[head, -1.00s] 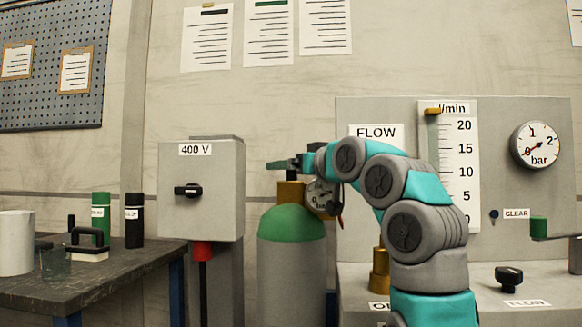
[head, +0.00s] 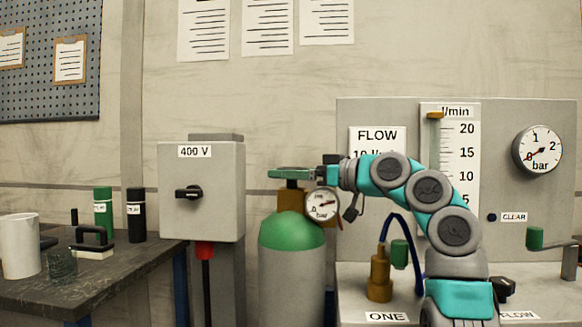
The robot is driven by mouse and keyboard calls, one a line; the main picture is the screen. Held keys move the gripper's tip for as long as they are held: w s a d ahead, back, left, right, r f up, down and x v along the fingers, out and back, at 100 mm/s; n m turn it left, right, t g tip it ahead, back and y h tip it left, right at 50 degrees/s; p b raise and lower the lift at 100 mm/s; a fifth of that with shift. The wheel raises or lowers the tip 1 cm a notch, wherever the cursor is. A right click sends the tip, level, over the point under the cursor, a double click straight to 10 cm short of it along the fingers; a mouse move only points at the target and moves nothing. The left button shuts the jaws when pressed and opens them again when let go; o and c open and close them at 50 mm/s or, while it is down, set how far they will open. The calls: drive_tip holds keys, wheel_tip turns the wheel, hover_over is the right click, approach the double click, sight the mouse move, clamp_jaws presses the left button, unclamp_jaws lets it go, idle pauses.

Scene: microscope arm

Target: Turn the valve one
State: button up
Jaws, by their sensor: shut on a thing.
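A gas cylinder (head: 291,270) with a green shoulder stands left of my arm. On its brass neck (head: 290,198) sits a flat green handwheel (head: 288,174). My gripper (head: 322,171) is at the right edge of this handwheel, shut on its rim; the fingertips are small and partly hidden. A label reading ONE (head: 386,317) is on the bench at right, in front of a brass fitting (head: 379,277) with a blue hose and a green knob (head: 400,253).
A round gauge (head: 321,204) sits just below my gripper. A grey 400 V box (head: 215,220) stands left of the cylinder. The flow panel (head: 505,205) is behind my arm. A dark table (head: 110,275) with a cup and bottles is at left.

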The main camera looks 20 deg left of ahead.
drive_tip(key=o, duration=1.1)
drive_tip(key=shift+d, duration=0.1)
drive_tip(key=d, duration=0.2)
drive_tip(key=s+d+b, duration=0.1)
drive_tip(key=d, duration=0.4)
drive_tip(key=shift+s+d+b, duration=0.15)
drive_tip(key=shift+d+b, duration=0.05)
drive_tip(key=shift+b, duration=0.15)
